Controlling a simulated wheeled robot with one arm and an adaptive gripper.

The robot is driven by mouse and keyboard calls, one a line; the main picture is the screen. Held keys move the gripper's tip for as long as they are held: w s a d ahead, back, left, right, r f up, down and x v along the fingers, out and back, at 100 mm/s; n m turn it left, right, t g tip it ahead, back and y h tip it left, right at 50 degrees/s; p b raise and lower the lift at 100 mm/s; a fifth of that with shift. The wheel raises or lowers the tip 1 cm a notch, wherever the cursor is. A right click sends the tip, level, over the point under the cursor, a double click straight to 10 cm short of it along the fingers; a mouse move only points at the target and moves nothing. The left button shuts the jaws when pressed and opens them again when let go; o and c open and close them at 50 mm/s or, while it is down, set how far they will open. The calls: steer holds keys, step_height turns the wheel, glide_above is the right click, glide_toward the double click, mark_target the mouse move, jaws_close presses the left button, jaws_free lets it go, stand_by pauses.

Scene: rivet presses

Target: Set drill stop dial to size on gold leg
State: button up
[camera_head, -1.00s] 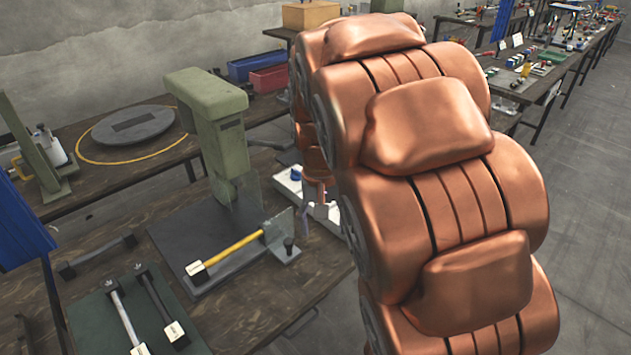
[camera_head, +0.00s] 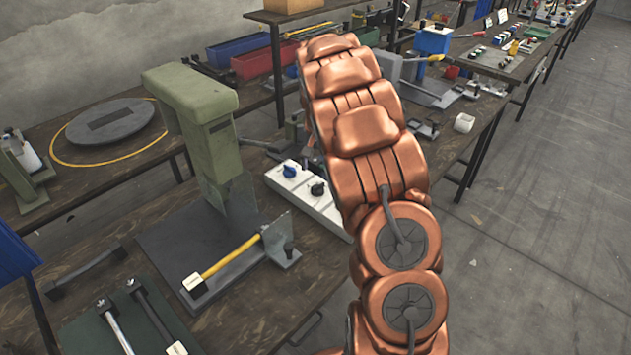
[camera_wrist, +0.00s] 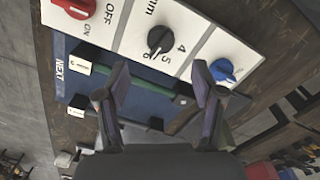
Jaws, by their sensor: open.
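In the wrist view a white control panel (camera_wrist: 198,40) carries a black dial (camera_wrist: 160,41) marked "mm", with 4 and 5 legible. The dial's pointer setting is unclear. My gripper (camera_wrist: 161,72) is open and empty, its fingers apart on the dial's near side; contact is not visible. A gold-yellow leg (camera_head: 231,256) with a white tag (camera_head: 193,283) lies on the press's dark base plate; the tag is unreadable.
The panel also has a red knob (camera_wrist: 75,8) marked ON and a blue knob (camera_wrist: 222,70). The green press (camera_head: 210,125) stands left of it. A blue board (camera_wrist: 75,75) marked NEXT holds white tags. Silver and black legs lie on a green mat (camera_head: 95,335).

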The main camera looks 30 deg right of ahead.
mark_target(318, 185)
steer(key=shift+w+f+p, duration=0.1)
steer(key=shift+f+p, duration=1.15)
steer(key=shift+f, duration=2.65)
steer(key=c, duration=1.1)
